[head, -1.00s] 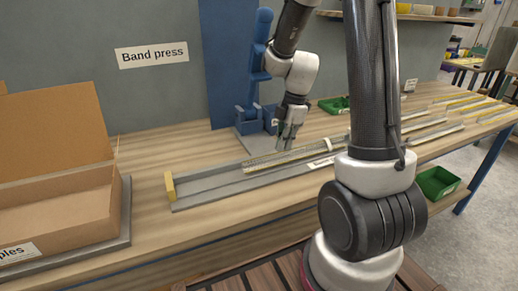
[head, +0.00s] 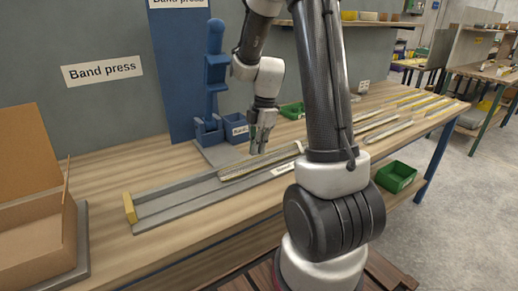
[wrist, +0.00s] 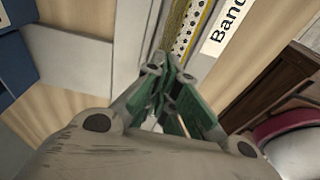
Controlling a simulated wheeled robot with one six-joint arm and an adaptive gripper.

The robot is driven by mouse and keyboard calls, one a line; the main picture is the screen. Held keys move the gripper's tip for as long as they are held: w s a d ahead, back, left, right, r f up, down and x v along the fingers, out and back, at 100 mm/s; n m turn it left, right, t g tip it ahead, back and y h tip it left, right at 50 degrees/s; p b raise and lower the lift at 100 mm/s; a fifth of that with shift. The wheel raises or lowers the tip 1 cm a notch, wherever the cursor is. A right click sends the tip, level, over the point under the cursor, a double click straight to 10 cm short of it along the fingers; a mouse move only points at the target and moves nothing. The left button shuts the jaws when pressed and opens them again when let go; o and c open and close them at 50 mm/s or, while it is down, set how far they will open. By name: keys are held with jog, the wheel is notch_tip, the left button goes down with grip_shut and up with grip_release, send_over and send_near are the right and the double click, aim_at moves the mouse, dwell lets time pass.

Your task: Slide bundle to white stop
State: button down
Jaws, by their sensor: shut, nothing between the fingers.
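The bundle (head: 240,171) of long thin strips, yellowish and speckled, lies flat along the grey channel (head: 172,208) on the bench. It also shows in the wrist view (wrist: 182,28), just beyond the fingertips. My gripper (head: 262,152) points down above the bundle, near its middle. In the wrist view its green-padded fingers (wrist: 165,76) are closed together with nothing between them. I cannot tell whether the tips touch the bundle. A small white piece (head: 300,147) shows at the bundle's right, partly hidden by my arm. A yellow block (head: 129,207) closes the channel's left end.
A blue press (head: 214,85) stands behind the channel, with a blue bin beside it. An open cardboard box (head: 38,245) is at left. Green trays (head: 394,177) and several strips (head: 388,131) lie at right. The channel's left part is empty.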

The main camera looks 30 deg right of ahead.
aim_at(285, 146)
jog(key=d, duration=1.2)
jog(key=c, duration=2.2)
grip_release()
